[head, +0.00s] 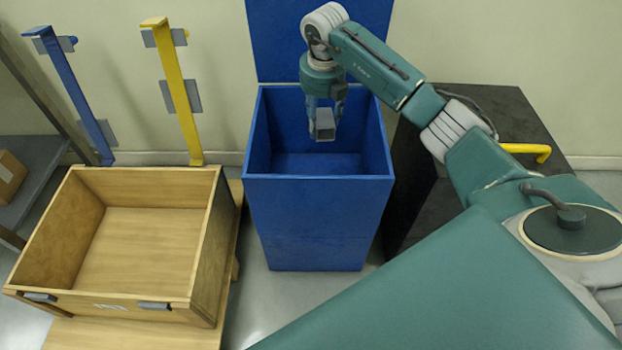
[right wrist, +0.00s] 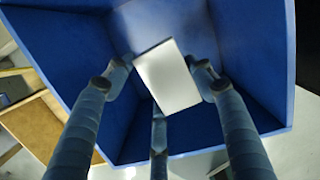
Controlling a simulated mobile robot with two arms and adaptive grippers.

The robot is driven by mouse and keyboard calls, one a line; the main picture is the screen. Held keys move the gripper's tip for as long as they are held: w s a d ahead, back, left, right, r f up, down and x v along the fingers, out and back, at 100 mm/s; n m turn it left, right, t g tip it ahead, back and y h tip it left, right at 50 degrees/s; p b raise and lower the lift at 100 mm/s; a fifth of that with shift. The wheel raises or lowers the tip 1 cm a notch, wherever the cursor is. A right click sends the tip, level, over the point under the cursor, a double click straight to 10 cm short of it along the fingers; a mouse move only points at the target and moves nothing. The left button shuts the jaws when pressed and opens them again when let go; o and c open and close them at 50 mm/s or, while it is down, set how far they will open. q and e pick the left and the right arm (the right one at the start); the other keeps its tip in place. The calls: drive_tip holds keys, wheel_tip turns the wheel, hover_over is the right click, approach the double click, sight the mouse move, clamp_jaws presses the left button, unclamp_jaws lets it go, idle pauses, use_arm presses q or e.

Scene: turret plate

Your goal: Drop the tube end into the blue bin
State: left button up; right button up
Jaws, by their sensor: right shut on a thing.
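The blue bin (head: 318,220) stands open in the middle of the head view, with its blue lid or back panel raised behind it. My right gripper (head: 324,120) points down over the bin's opening, and is shut on a small grey square piece, the tube end (head: 325,131). In the right wrist view the tube end (right wrist: 167,78) shows as a pale flat face between the fingertips. The blue bin's inner walls (right wrist: 60,60) surround it in that view. The bin floor is partly hidden. My left gripper is not in view.
An open, empty wooden box (head: 150,240) stands left of the bin. A blue post (head: 75,95) and a yellow post (head: 178,95) rise behind it. A black cabinet (head: 500,105) with a yellow handle (head: 527,149) is right of the bin. A grey shelf with a carton (head: 10,175) is far left.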

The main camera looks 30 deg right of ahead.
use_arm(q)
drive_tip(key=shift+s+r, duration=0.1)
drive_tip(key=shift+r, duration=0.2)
use_arm(e)
drive_tip(key=o, duration=1.6)
drive_tip(key=shift+o, duration=0.2)
drive_tip(key=shift+f, duration=0.1)
wheel_tip(320, 180, up, 12)
drive_tip(key=s, duration=0.1)
drive_tip(key=shift+s+a, duration=0.3)
drive_tip(key=shift+a, duration=0.1)
